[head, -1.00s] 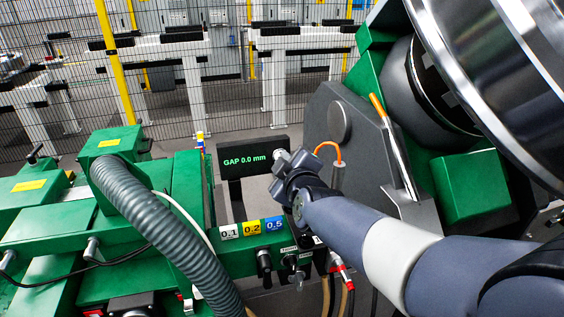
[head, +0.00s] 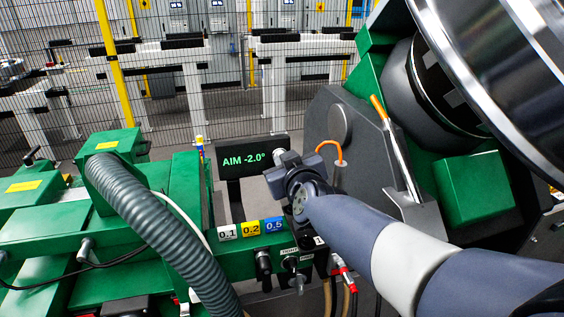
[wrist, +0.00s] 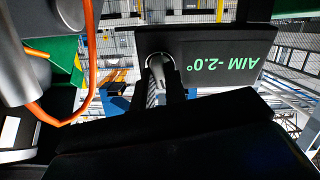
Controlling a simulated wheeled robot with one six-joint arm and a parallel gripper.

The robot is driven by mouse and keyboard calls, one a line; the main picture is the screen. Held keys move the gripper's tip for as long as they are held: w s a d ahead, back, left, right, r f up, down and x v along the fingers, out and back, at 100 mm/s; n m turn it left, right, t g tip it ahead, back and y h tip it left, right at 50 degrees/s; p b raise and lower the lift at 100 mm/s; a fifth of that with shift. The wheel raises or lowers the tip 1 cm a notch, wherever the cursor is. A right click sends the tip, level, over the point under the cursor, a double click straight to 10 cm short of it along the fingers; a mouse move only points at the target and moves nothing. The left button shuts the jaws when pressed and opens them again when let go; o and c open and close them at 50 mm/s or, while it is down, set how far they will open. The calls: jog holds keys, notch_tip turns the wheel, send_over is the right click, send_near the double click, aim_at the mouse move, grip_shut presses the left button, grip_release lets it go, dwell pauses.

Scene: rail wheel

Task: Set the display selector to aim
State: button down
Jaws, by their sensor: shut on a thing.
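The display (head: 245,158) is a black box on a post and reads "AIM -2.0°" in green letters. It also shows upside down in the wrist view (wrist: 222,55). The display selector (wrist: 158,62) is a small round metal knob at the side of the display. My gripper (head: 285,166) is at the display's right side. In the wrist view its two dark fingers (wrist: 162,85) are shut on the selector, one on each side of it. The fingers hide part of the knob.
An orange cable (head: 330,146) loops close to the right of my gripper. Below the display are numbered blocks (head: 251,229) and several knobs on a green rail. A ribbed grey hose (head: 160,235) lies to the left, and a large metal wheel (head: 500,90) stands at the upper right.

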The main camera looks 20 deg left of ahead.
jog(key=m, duration=0.2)
jog(key=shift+f+m+b, duration=0.1)
jog(key=shift+m+b, duration=0.2)
jog(key=shift+b, duration=0.05)
jog(key=c, duration=1.3)
grip_release()
jog(key=shift+s, duration=0.1)
jog(key=shift+r+p+v, duration=0.1)
jog(key=shift+p+v, duration=0.45)
jog(key=shift+v, duration=0.8)
jog(key=shift+r+p+v, duration=0.15)
jog(key=shift+p+v, duration=0.35)
jog(key=shift+v, duration=0.85)
jog(key=shift+s+d, duration=0.45)
jog(key=shift+s, duration=0.15)
